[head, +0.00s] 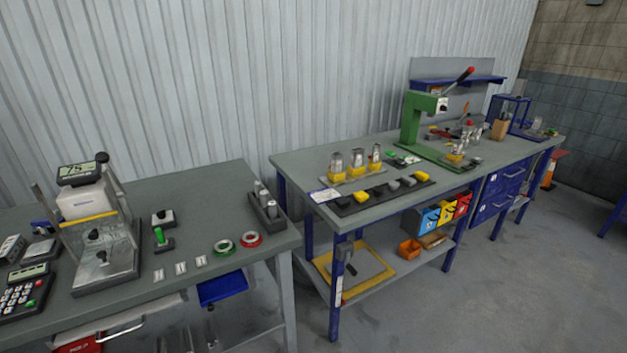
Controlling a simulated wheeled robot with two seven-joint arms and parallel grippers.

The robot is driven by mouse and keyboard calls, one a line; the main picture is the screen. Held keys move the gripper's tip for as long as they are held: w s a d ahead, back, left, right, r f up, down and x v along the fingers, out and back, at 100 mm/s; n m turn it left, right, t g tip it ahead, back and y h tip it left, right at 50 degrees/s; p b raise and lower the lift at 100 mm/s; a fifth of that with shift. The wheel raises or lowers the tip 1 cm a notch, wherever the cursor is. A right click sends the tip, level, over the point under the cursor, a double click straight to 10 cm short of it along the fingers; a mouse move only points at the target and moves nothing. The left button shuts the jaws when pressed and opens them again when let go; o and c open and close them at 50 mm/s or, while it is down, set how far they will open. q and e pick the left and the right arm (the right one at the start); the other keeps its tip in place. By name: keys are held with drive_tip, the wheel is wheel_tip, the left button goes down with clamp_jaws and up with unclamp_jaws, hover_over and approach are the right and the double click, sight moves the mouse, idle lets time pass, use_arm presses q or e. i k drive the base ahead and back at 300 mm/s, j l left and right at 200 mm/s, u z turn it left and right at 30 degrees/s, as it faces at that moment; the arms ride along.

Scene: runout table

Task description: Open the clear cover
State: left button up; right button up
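No clear cover can be made out with certainty. A blue-framed box (510,113) at the far right end of the long bench has see-through sides that may be clear panels; it is small and I cannot tell whether a cover on it is open. A grey machine (105,257) on the left table has a shiny front plate with dark knobs, and a display reading about 75 on top; I cannot tell whether any part of it is a clear cover. Neither of my grippers is in view.
The left table (215,283) holds green tape (223,247), red tape (251,240) and a keypad (22,290). The long bench (300,163) carries a green lever press (411,125) and a black tray (356,202) of blocks. A gap separates the tables; grey floor (470,305) lies clear at front right.

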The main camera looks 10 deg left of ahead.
sight(93, 235)
drive_tip(key=u, duration=1.45)
